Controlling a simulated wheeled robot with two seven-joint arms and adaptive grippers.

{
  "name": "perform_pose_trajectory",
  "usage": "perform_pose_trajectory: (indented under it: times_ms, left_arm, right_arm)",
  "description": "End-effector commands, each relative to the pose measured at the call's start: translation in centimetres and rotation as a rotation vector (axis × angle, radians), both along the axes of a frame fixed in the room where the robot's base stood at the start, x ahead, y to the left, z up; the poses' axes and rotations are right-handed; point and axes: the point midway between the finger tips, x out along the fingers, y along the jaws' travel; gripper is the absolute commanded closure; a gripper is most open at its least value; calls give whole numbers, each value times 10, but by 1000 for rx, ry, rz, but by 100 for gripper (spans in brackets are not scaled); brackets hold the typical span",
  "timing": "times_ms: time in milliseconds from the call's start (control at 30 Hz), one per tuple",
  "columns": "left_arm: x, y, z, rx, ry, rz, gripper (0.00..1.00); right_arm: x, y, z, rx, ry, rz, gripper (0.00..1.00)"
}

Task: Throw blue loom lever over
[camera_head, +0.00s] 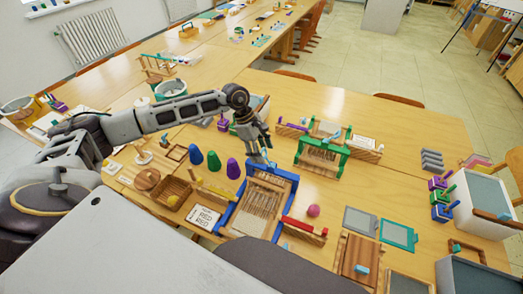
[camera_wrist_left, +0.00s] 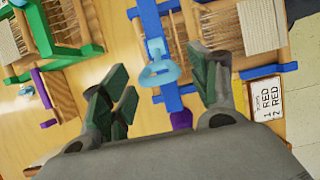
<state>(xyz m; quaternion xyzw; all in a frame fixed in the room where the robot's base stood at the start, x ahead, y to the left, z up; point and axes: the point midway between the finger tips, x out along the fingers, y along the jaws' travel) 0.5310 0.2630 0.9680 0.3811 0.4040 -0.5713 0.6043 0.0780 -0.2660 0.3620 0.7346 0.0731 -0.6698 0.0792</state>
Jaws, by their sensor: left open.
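The blue loom (camera_head: 227,214) stands on the table in front of me, its blue frame strung with pale threads. It also shows at the top of the left wrist view (camera_wrist_left: 150,22). Its light blue lever (camera_wrist_left: 158,72) ends in a rounded handle and shows between my left fingers in the left wrist view. In the head view the lever (camera_head: 268,161) is a small piece just below the fingertips. My left gripper (camera_head: 263,149) is open over the loom's far end, its dark green finger pads apart around the handle (camera_wrist_left: 166,88); I cannot tell whether they touch it. My right gripper is out of view.
A green loom (camera_head: 323,157) stands behind and right. Purple, green and blue cones (camera_head: 213,160) stand left of the blue loom, with a wooden basket (camera_head: 173,193). A printed card (camera_head: 205,217) lies close at left.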

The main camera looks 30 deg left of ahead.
Motion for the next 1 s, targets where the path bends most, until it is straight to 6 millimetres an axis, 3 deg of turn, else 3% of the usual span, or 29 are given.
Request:
perform_pose_trajectory:
  times_ms: [400, 867, 1000]
  left_arm:
    - [0, -2, -5, 0, -1, 0, 39]
    - [0, -2, -5, 0, -1, 0, 98]
    - [0, -2, -5, 1, -1, 0, 100]
  right_arm:
    - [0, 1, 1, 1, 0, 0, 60]
    - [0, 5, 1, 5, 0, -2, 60]
    - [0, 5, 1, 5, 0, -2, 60]
